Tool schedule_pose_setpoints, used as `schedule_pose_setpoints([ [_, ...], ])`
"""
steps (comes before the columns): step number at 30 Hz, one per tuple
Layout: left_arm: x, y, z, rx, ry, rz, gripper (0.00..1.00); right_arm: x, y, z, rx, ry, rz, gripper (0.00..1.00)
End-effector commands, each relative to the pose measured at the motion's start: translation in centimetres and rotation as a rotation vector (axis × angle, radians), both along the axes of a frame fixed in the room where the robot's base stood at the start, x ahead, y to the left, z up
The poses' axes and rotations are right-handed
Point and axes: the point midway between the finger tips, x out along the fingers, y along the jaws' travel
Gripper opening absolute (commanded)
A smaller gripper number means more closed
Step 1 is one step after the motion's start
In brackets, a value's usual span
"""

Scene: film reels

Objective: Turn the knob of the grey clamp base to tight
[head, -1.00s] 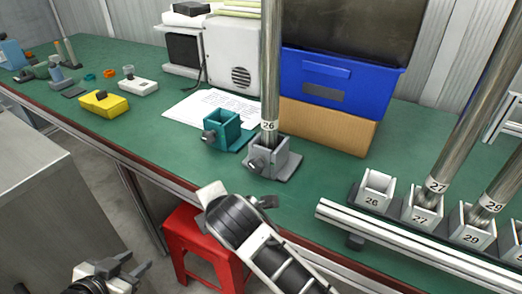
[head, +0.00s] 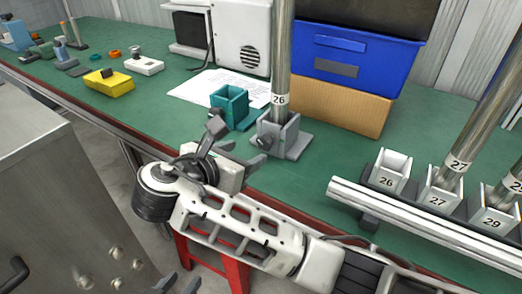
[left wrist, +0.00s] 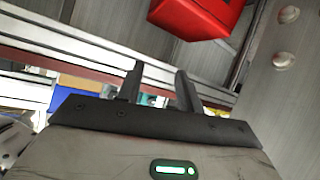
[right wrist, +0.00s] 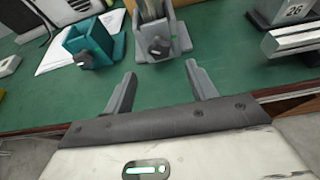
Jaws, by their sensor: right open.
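The grey clamp base (head: 293,143) stands on the green table, with a metal pole labelled 26 (head: 281,70) upright in it. Its dark knob (head: 265,143) is on the side facing my right gripper; it also shows in the right wrist view (right wrist: 159,48). My right gripper (head: 221,136) is open and empty, in front of the base and apart from the knob. In the right wrist view its fingers (right wrist: 161,80) point toward the base. My left gripper (left wrist: 158,77) is open and empty, low beside the table; only its tips show at the head view's bottom edge.
A teal clamp base (head: 230,106) with its own knob stands close left of the grey one. A blue bin (head: 345,62) on a cardboard box (head: 335,105) is behind. A rail with numbered holders (head: 388,172) is at right. A red stool (left wrist: 195,15) is below the table.

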Motion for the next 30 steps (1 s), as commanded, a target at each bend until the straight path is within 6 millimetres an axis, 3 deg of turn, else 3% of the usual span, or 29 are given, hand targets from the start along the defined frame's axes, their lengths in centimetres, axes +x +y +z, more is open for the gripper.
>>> schedule_pose_setpoints([
  [6,0.2,-0.4,-1.9,-0.005,0.029,-0.013,0.36,3.6,-2.6,-1.9,-0.001,0.000,-0.002,0.57],
  [12,0.3,-0.7,-2.8,-0.008,0.044,-0.020,0.36,5.6,-4.0,-2.9,0.001,0.000,0.000,0.57],
  [25,0.3,-0.8,-3.2,-0.007,0.059,-0.025,0.36,6.4,-4.5,-3.2,0.002,0.001,0.001,0.57],
  [26,0.3,-0.8,-3.2,-0.007,0.059,-0.025,0.36,6.4,-4.5,-3.2,0.002,0.001,0.001,0.51],
  [30,0.3,-0.8,-3.2,-0.007,0.057,-0.025,0.36,6.4,-4.5,-3.2,0.002,0.001,0.001,0.12],
])
